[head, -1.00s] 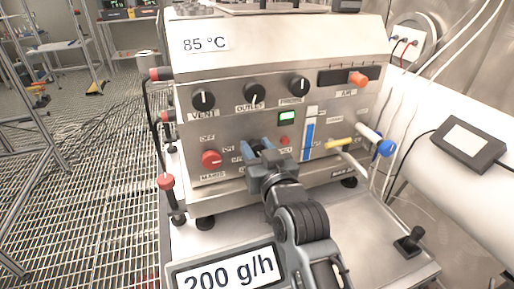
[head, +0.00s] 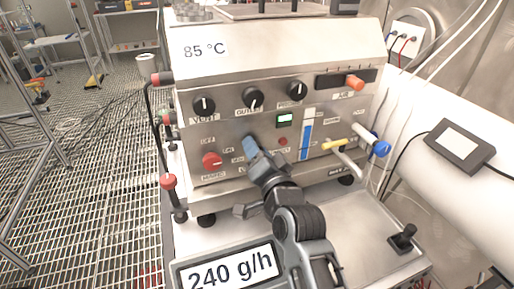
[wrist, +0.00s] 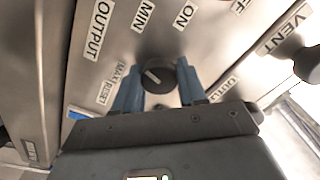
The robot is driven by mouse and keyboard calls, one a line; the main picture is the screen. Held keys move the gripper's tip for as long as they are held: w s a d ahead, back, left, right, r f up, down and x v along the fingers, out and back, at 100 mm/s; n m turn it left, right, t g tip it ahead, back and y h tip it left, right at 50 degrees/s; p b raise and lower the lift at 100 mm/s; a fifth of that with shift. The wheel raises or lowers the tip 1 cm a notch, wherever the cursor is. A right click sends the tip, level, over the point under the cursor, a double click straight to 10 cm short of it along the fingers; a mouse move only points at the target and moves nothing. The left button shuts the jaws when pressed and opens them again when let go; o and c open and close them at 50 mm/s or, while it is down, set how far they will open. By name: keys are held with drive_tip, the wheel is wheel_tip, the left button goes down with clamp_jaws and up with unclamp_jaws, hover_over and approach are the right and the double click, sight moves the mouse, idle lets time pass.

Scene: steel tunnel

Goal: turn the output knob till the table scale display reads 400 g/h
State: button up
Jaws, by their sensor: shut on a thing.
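The table scale display (head: 228,268) at the bottom of the head view reads 240 g/h. The output knob is hidden behind my gripper (head: 250,146) in the head view. In the wrist view the knob (wrist: 157,77) is dark and round with a white pointer line, near the OUTPUT, MIN and MAX labels. My gripper's two blue fingers stand on either side of the knob and are shut on it. The wrist is rolled, with the fingers tilted against the panel in the head view.
The steel machine's panel carries a VENT knob (head: 204,105), an OUTLET knob (head: 252,99), another black knob (head: 296,91), a red knob (head: 212,160) and a small green screen (head: 285,119).

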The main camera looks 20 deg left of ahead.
drive_tip(key=shift+m, duration=0.4)
drive_tip(key=o, duration=1)
drive_tip(key=shift+o, duration=0.2)
drive_tip(key=v, duration=0.7)
drive_tip(key=shift+s+d+b, duration=0.25)
drive_tip(key=shift+s+b, duration=0.1)
drive_tip(key=shift+b, duration=0.1)
